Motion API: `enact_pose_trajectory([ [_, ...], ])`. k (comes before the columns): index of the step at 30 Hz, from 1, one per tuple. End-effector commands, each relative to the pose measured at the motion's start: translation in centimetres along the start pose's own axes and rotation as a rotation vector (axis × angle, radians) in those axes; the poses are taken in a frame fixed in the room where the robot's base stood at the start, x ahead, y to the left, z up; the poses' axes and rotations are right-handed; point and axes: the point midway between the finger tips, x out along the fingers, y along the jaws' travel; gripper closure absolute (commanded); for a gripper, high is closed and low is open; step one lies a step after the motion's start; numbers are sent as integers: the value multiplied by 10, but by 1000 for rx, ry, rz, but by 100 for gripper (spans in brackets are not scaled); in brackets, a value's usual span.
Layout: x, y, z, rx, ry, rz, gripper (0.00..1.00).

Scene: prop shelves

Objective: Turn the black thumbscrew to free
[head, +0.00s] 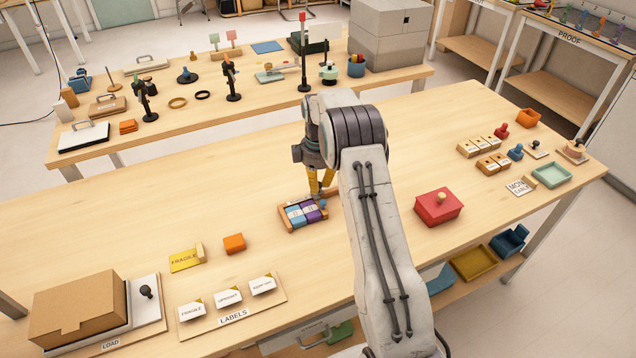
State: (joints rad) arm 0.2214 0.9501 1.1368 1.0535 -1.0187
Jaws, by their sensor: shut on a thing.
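My gripper (321,186) points down with yellow fingers at the far right end of a small wooden tray (287,222). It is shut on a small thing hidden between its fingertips. The tray holds blue blocks (298,214) and a purple block (314,210). I cannot make out a black thumbscrew at the tray; the fingers and my arm hide part of that end.
An orange block (234,243) and a yellow FRAGILE card (186,260) lie left. A cardboard box (78,310) and a black knob (146,291) stand on the LOAD board. A red box (439,206) stands right of my arm. Table space behind the tray is clear.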

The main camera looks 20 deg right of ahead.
Motion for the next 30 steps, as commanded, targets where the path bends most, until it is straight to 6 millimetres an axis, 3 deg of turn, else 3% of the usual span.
enact_pose_trajectory([
  [8, 4, -2, 2, -1, -6, -9, 100],
  [9, 4, -2, 2, -1, -6, -9, 80],
  [18, 2, -1, 1, 0, -2, -4, 53],
  [30, -8, 0, 0, 0, 0, 0, 53],
])
